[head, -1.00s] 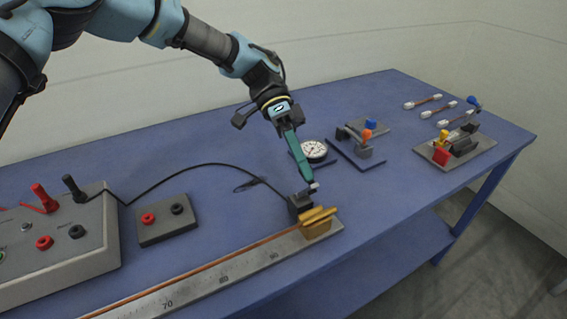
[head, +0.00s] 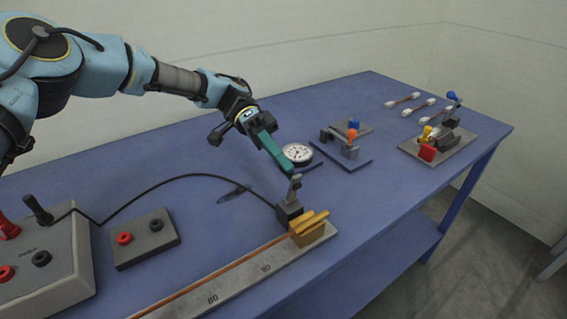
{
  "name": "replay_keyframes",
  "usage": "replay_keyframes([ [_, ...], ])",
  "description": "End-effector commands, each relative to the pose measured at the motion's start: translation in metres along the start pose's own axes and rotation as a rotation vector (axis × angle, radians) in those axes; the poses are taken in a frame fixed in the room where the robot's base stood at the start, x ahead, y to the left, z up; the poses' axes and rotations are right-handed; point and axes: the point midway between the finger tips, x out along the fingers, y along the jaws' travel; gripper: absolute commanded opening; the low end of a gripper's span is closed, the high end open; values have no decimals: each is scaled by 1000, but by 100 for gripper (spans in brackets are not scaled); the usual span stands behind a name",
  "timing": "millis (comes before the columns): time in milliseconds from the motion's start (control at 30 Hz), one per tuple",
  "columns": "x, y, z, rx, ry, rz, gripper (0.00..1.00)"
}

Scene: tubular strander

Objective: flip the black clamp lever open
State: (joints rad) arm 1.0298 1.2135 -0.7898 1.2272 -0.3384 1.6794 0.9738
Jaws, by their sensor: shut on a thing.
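The black clamp (head: 289,213) stands at the right end of the long metal scale bar (head: 240,281), just behind a brass block (head: 309,230). Its lever (head: 295,187) looks dark grey and stands up steeply from the clamp. My gripper (head: 288,173), with long teal fingers, reaches down from the upper left. Its fingers are shut on the upper end of the lever. The fingertips partly hide the lever's top, so the exact grip is hard to see.
A round dial gauge (head: 297,153) lies close behind the fingers. A black cable (head: 190,175) runs from the grey box (head: 45,262) to the clamp. A small terminal box (head: 145,238) stands left. Fixtures with coloured knobs (head: 440,142) sit at the right.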

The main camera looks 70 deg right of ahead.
Motion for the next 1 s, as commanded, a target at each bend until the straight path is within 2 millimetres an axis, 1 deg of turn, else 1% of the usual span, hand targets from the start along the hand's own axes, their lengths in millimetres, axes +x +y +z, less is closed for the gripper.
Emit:
replay_keyframes([
  [133,0,0,0,1,3,0,0],
  [167,0,0,0,1,3,0,31],
  [400,0,0,0,0,2,-1,58],
  [667,0,0,0,0,1,-1,59],
  [767,-5,-2,0,0,2,-2,59],
  [867,-16,-4,1,1,3,-3,59],
  [1000,-41,-5,1,2,3,-3,59],
])
